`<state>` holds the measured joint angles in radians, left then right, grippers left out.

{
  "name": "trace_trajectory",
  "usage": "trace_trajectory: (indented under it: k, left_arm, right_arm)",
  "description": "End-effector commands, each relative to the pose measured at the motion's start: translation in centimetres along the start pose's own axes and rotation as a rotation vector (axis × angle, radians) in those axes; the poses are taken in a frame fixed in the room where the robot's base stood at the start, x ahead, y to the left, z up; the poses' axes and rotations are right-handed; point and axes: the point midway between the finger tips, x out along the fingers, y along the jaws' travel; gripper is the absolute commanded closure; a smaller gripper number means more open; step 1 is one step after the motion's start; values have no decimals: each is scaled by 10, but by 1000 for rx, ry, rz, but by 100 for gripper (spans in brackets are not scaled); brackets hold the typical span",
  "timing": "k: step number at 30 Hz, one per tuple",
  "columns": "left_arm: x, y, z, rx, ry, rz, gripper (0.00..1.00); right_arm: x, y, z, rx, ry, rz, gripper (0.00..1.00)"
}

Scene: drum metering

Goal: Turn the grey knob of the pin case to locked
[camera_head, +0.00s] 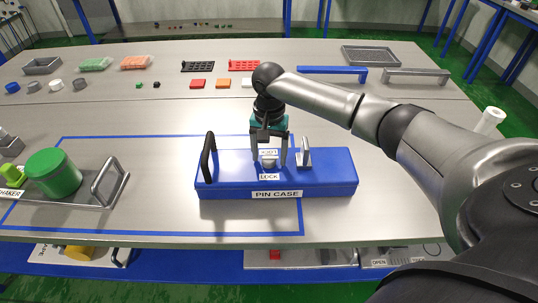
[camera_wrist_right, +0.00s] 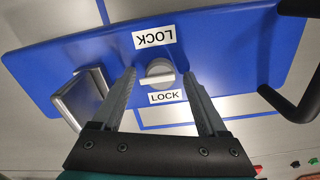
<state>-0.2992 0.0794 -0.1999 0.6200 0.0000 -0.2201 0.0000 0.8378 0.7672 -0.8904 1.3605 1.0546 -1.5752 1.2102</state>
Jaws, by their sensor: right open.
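The blue pin case (camera_head: 330,182) lies flat on the table, its name label facing me. Its grey knob (camera_head: 268,160) sits on the lid between two LOCK labels; it also shows in the right wrist view (camera_wrist_right: 160,68). The knob's pale grip bar runs nearly left to right in the wrist view, across the line between the labels. My right gripper (camera_head: 269,165) points down over the knob. Its open fingers (camera_wrist_right: 159,74) stand on either side of the knob, with small gaps showing. My left gripper is not in view.
A black handle (camera_head: 207,158) stands at the lid's left, and a metal latch or handle (camera_head: 304,154) close right of the gripper. A green drum (camera_head: 53,173) on a metal tray (camera_head: 97,203) is at left. Bare table lies between tray and case.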

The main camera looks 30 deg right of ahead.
Motion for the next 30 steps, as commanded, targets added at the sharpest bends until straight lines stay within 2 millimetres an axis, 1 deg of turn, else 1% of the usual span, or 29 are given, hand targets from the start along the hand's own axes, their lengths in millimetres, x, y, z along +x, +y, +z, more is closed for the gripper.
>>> trace_trajectory:
  k: [7,27,30]
  left_arm:
    - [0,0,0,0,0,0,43]
    - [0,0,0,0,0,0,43]
    - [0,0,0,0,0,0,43]
  right_arm:
    - [1,0,0,0,0,0,24]
    - [0,0,0,0,1,0,99]
    - [0,0,0,0,1,0,100]
